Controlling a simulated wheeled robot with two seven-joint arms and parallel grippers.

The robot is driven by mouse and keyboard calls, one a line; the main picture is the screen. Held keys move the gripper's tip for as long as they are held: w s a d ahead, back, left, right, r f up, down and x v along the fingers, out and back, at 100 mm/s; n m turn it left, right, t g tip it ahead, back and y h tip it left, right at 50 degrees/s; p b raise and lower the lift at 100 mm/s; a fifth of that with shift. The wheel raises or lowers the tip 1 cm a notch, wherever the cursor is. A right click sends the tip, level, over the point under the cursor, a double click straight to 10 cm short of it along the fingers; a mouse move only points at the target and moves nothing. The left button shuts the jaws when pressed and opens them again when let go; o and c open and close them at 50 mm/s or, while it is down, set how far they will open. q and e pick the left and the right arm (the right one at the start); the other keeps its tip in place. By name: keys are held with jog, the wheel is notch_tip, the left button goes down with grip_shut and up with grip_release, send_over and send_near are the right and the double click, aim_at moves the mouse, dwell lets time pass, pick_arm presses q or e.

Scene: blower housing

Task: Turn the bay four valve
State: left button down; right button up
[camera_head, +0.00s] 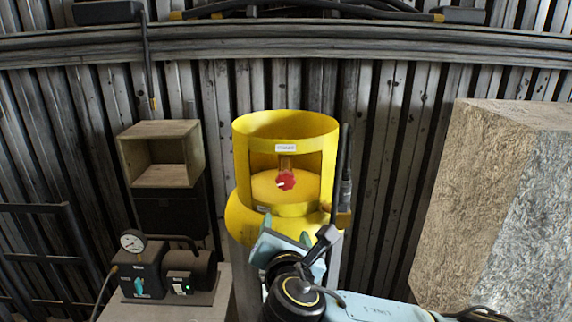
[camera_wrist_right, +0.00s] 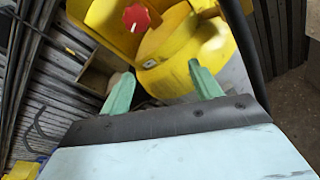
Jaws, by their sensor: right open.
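A red valve knob (camera_head: 286,180) with a pale pointer mark sits inside the open front of a yellow cylinder-like housing (camera_head: 243,160). A small white label above it is too small to read, so I cannot confirm the bay number. My right gripper (camera_head: 287,229) is below the knob, in front of the housing's lower part, apart from the knob. In the right wrist view, the gripper (camera_wrist_right: 160,72) has its two green fingers spread with nothing between them. The red knob (camera_wrist_right: 136,17) shows beyond them at the top. My left gripper is not in view.
A dark upright rod (camera_head: 346,165) stands close to the housing's right side. A grey bench (camera_head: 222,290) at the lower left carries a gauge unit (camera_head: 138,268) with a teal knob. An open wooden box (camera_head: 162,176) is behind it. A large rough block (camera_head: 490,190) fills the right.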

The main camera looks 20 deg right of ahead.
aim_at(286, 182)
jog(key=w+d+r+p, duration=0.1)
jog(key=w, duration=0.3)
jog(key=w+d+r+n+t+p, duration=0.1)
jog(key=w+r, duration=0.1)
jog(key=w, duration=0.3)
jog(key=w+d+r+n, duration=0.1)
jog(key=w+d, duration=0.1)
jog(key=w, duration=0.3)
jog(key=shift+r+t+h+p, duration=0.15)
jog(key=shift+t+h+p, duration=0.25)
jog(key=shift+c, duration=0.3)
jog(key=c, duration=0.9)
